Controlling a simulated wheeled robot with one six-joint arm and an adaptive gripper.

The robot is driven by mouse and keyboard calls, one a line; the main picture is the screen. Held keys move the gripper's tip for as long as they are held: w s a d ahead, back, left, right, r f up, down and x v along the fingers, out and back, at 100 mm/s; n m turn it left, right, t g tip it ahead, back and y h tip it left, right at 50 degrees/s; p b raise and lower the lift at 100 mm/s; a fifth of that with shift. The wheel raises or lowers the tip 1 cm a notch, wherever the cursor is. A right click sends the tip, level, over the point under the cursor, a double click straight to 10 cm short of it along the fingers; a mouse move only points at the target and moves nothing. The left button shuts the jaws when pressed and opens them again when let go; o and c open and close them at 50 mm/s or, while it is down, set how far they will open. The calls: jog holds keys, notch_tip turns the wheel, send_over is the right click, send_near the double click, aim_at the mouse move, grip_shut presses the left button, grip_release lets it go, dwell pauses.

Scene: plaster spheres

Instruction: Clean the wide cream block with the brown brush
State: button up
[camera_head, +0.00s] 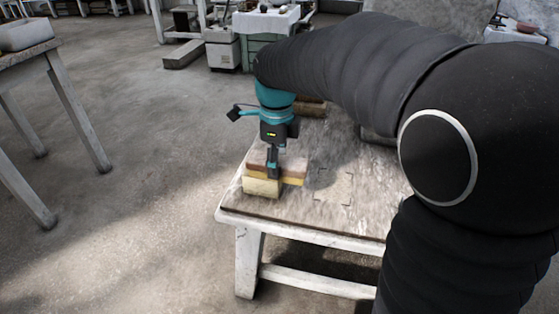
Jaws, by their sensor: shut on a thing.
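My gripper (272,170) points down over the near left corner of the table and is shut on the brown brush (290,170). The brush has a flat brown top with a yellowish layer under it. The wide cream block (261,188) lies on the tabletop at the near left, just in front of and partly under the brush. The brush seems to touch the block, but the exact contact is hidden. My fingers hide part of the brush's middle.
The worn white table (300,222) has bare top to the right, with faint corner marks. A brownish block (311,107) lies behind my gripper. My arm covers the table's right side. Another table (35,50) stands at the left, with open floor between.

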aim_at(261, 157)
jog(key=shift+w+a, duration=0.35)
jog(key=shift+a, duration=0.55)
jog(key=shift+w+a, duration=0.3)
jog(key=shift+a, duration=0.55)
jog(key=shift+d, duration=0.1)
jog(key=shift+s+d, duration=0.25)
jog(key=shift+d, duration=0.4)
jog(key=shift+s+d, duration=0.25)
jog(key=shift+d, duration=0.45)
jog(key=shift+s+d, duration=0.25)
jog(key=shift+d, duration=0.4)
jog(key=shift+a, duration=0.1)
jog(key=shift+w+a, duration=0.25)
jog(key=shift+a, duration=0.4)
jog(key=shift+w+a, duration=0.25)
jog(key=shift+a, duration=0.45)
jog(key=shift+w+a, duration=0.25)
jog(key=shift+a, duration=0.4)
jog(key=shift+r, duration=0.1)
